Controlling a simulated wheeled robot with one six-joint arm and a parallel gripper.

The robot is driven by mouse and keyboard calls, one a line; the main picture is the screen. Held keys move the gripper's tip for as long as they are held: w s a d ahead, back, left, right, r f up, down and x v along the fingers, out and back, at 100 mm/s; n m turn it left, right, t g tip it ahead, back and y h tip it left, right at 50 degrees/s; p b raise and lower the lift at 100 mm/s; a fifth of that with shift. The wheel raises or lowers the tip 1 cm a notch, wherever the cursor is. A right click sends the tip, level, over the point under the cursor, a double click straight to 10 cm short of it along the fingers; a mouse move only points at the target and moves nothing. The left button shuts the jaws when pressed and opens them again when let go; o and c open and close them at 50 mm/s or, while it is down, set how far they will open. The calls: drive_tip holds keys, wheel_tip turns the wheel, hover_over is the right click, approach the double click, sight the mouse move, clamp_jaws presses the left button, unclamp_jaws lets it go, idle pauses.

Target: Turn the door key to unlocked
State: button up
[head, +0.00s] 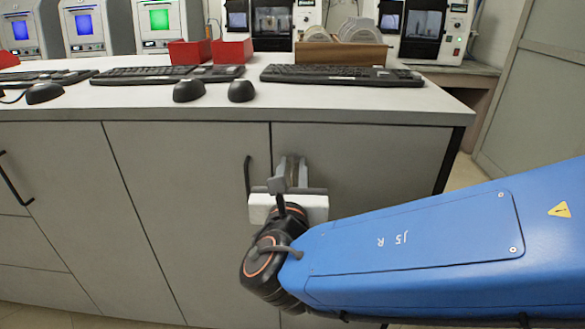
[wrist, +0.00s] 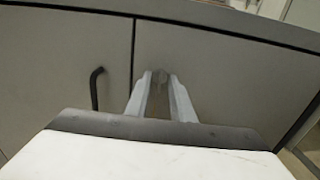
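My gripper (head: 291,163) points at the grey cupboard door (head: 375,155) under the counter, just right of the seam between two doors. In the wrist view my gripper's two pale fingers (wrist: 161,80) are a little apart and reach up to that door. A small grey-brown piece (wrist: 160,76), which may be the door key, shows between the fingertips. I cannot tell whether the fingers press on it or only stand around it. The key's shape and its turn angle cannot be made out, and in the head view the fingers hide that spot.
A black bar handle (head: 247,177) is on the neighbouring door, close to the left of my gripper. The counter (head: 120,103) overhangs above, with keyboards (head: 340,75), mice (head: 189,91) and red boxes (head: 232,51) on it. Floor shows right of the cupboard.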

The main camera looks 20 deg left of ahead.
drive_tip(key=shift+c, duration=0.6)
clamp_jaws()
